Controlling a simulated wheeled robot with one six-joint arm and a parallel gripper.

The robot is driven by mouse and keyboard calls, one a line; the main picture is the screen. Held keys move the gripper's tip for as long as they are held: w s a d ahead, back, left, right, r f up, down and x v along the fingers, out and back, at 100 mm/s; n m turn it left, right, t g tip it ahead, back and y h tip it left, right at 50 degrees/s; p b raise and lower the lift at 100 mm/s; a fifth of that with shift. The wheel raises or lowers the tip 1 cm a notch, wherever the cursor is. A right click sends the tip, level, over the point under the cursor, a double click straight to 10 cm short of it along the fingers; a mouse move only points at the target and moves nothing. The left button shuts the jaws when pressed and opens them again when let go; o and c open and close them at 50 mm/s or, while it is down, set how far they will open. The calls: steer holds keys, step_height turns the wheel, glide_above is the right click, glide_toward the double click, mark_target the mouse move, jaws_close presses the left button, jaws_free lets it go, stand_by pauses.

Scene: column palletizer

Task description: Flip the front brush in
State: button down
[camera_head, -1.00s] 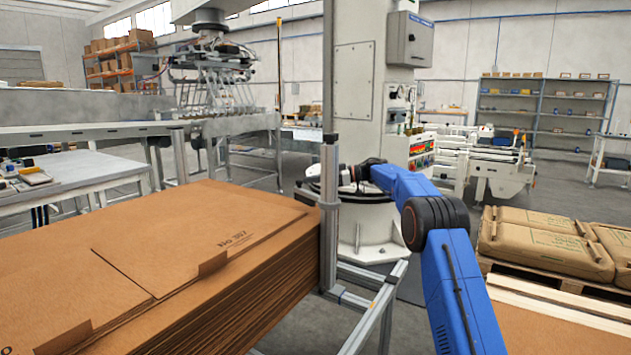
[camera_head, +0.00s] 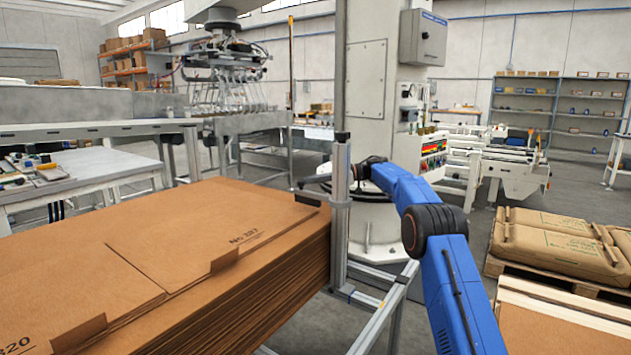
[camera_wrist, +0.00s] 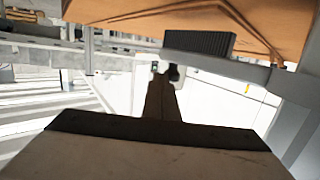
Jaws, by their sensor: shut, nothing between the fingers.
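The front brush (camera_wrist: 198,42) looks like a dark ribbed block at the edge of the cardboard stack (camera_wrist: 275,18) in the wrist view, beside a grey metal bar. In the head view a small dark piece at the stack's far right corner may be the same brush; it is too small to tell. My gripper (camera_wrist: 168,72) is shut and empty, its dark fingers pointing toward the brush from just below it in the picture. I cannot tell whether they touch. In the head view the metal post (camera_head: 341,210) partly hides my gripper.
The tall cardboard stack (camera_head: 200,215) fills the left front, with the post and a metal frame (camera_head: 385,315) at its right corner. The palletizer column (camera_head: 367,100) stands behind my arm. Filled sacks on a pallet (camera_head: 550,240) lie to the right. A bench stands at far left.

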mark_target(302, 182)
steer(key=shift+s+a, duration=1.5)
steer(key=shift+a, duration=0.05)
steer(key=shift+s+a+n+g+h, duration=0.15)
steer(key=shift+s+a+n+g, duration=0.2)
steer(key=shift+s+n+g, duration=0.25)
steer(key=shift+s+a+n+g+h, duration=0.1)
steer(key=shift+s+a+n+g, duration=0.3)
steer(key=shift+s+g, duration=0.3)
steer(key=shift+s+a+n+g+h, duration=0.15)
steer(key=shift+s+a+n+g, duration=0.15)
steer(key=shift+s+n+g, duration=0.35)
steer(key=shift+w+g, duration=0.1)
steer(key=shift+g, duration=0.25)
steer(key=v, duration=1.2)
steer(key=shift+d, duration=0.1)
